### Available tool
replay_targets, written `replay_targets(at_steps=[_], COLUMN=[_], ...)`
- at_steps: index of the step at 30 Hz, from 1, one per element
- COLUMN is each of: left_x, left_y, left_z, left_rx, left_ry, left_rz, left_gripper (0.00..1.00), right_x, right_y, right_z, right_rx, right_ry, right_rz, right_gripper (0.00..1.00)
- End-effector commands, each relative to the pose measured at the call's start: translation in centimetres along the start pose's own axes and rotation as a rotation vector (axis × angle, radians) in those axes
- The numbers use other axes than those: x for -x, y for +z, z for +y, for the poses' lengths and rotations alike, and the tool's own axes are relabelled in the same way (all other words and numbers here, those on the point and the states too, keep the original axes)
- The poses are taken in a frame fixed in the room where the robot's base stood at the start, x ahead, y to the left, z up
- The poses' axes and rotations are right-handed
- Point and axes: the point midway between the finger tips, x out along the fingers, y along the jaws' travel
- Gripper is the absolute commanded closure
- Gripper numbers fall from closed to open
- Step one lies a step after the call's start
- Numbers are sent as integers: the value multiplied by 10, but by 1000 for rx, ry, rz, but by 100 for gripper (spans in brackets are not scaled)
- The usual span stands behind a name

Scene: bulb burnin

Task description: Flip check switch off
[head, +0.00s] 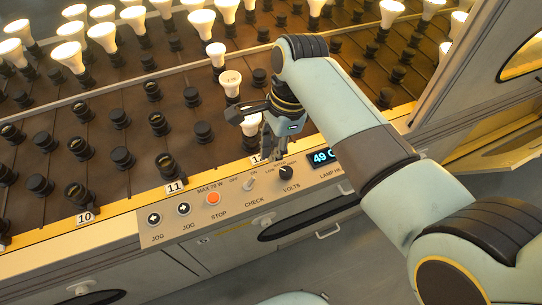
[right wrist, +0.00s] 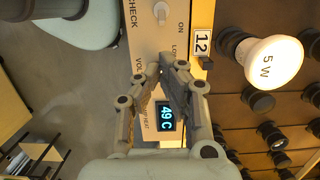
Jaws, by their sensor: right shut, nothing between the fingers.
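The check switch (head: 249,183) is a small pale lever on the control panel (head: 225,215), above the CHECK label and between OFF and ON. It also shows at the top edge of the right wrist view (right wrist: 160,12). I cannot tell surely which way it leans. My right gripper (head: 272,158) is shut and empty, pointing down over the panel near the black VOLTS knob (head: 286,172), to the right of the switch and apart from it. My left gripper is not in view.
An orange STOP button (head: 213,198) and two JOG buttons (head: 183,208) lie left of the switch. A display (head: 322,157) reads 49 C. Behind the panel is a rack of sockets with lit bulbs; a 5 W bulb (right wrist: 272,63) stands close beside the gripper.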

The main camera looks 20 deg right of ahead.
Motion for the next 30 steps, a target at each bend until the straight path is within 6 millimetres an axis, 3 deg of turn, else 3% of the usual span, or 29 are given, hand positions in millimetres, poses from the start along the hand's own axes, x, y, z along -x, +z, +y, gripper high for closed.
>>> replay_targets(at_steps=[6,13,18,30], left_x=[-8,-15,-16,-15], left_y=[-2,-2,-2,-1], left_z=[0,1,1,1], left_rx=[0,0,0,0], left_ry=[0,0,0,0], left_rz=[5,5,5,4], left_gripper=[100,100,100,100], right_x=[-42,-75,-84,-84], right_y=[0,0,0,-1], right_z=[1,1,1,1], right_rx=[0,0,0,0], right_ry=[5,2,1,0], right_rz=[0,0,0,3], right_gripper=[100,100,100,100])
